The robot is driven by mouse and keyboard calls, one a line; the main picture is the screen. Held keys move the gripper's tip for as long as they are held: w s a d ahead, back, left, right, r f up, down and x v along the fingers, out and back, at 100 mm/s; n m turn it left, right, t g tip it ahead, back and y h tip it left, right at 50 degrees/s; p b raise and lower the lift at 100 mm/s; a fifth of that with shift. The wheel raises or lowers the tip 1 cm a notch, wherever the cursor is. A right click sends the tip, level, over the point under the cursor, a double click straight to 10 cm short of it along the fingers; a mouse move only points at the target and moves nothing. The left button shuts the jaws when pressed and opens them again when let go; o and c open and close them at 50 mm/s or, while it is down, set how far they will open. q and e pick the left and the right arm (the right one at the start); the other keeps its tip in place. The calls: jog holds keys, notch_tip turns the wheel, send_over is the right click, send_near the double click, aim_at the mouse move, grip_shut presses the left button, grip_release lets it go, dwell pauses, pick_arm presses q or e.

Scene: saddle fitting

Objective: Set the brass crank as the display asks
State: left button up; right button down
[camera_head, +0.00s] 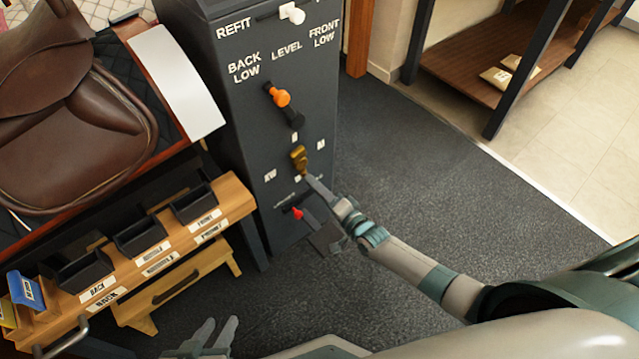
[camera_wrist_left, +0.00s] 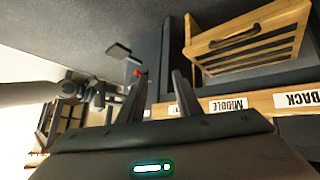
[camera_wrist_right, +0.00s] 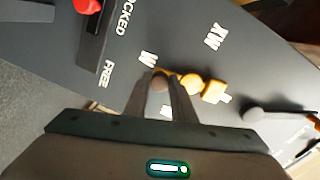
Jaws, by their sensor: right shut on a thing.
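The brass crank (camera_head: 298,158) sits on the front of the dark grey cabinet (camera_head: 240,130), with small white letter marks around it. My right gripper (camera_head: 309,180) is at the crank's lower end. In the right wrist view the right gripper (camera_wrist_right: 168,88) is shut on the crank's knob, and the rest of the brass crank (camera_wrist_right: 198,84) extends to the right of the fingers. XW (camera_wrist_right: 216,36) and W (camera_wrist_right: 148,58) are readable there. No display reading shows clearly. My left gripper (camera_head: 216,335) is open and empty, low in the head view, away from the cabinet.
Above the crank is an orange-knobbed lever (camera_head: 280,97) under the LEVEL label. Below it is a red lever (camera_head: 297,212) by LOCKED and FREE marks. A wooden rack with black bins (camera_head: 150,262) and a brown saddle (camera_head: 70,130) stand left. The floor right of the cabinet is clear.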

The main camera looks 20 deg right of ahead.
pick_arm(q)
jog(key=shift+w+d+r+t, duration=0.3)
jog(key=shift+w+r+t, duration=0.3)
jog(key=shift+w, duration=0.1)
pick_arm(e)
jog(key=shift+s+a+f+m, duration=0.2)
jog(key=shift+a+m, duration=0.25)
jog(key=shift+m, duration=0.35)
jog(key=c, duration=1.5)
grip_release()
jog(key=shift+r, duration=0.1)
pick_arm(q)
jog(key=shift+s+a+f+g+y+p, duration=0.3)
jog(key=shift+s+a+f+g+p, duration=0.35)
jog(key=shift+s+a+f+g, duration=0.4)
pick_arm(e)
jog(key=v, duration=1.7)
jog(key=shift+s+d, duration=0.1)
jog(key=shift+d, duration=0.15)
pick_arm(q)
jog(key=shift+r, duration=0.1)
